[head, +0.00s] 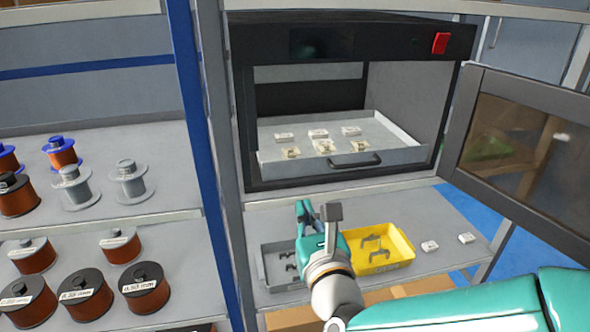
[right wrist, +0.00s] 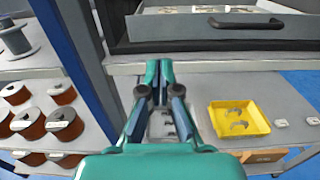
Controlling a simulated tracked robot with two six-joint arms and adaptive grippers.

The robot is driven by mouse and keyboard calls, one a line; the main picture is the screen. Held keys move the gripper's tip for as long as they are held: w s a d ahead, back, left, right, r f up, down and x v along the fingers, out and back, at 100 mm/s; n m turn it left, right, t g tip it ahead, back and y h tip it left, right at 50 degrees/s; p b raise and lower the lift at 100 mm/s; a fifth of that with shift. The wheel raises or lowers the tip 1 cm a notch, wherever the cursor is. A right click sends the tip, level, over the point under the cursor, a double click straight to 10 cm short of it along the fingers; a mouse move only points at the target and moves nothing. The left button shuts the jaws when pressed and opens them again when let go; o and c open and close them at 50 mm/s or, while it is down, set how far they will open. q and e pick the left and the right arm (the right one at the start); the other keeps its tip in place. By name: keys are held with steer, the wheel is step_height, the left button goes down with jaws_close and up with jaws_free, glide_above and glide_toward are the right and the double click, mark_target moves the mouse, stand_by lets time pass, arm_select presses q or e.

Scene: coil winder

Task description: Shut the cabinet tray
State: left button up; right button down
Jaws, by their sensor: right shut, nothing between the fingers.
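The cabinet (head: 340,33) has a dark frame, a red switch and an open interior. Its grey tray (head: 400,157) sits inside near the front opening, with several small pale parts on it and a dark handle (head: 354,160) on its front. The tray front also shows at the top of the right wrist view (right wrist: 190,28). The cabinet door (head: 520,150) is swung open to the right. My right gripper (head: 318,208) is shut and empty, below and in front of the tray, a little left of the handle and apart from it. My left gripper is not in view.
On the shelf below stand a grey bin (head: 268,283) and a yellow bin (head: 402,240) with brackets; two small white parts (head: 430,246) lie to the right. Wire spools (head: 85,290) fill the left shelves. A blue post (head: 190,90) stands between.

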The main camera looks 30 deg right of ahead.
mark_target(289, 170)
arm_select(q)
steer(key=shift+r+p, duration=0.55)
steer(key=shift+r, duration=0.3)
arm_select(e)
steer(key=x, duration=1.1)
steer(key=shift+w+d, duration=0.15)
steer(key=shift+w, duration=0.1)
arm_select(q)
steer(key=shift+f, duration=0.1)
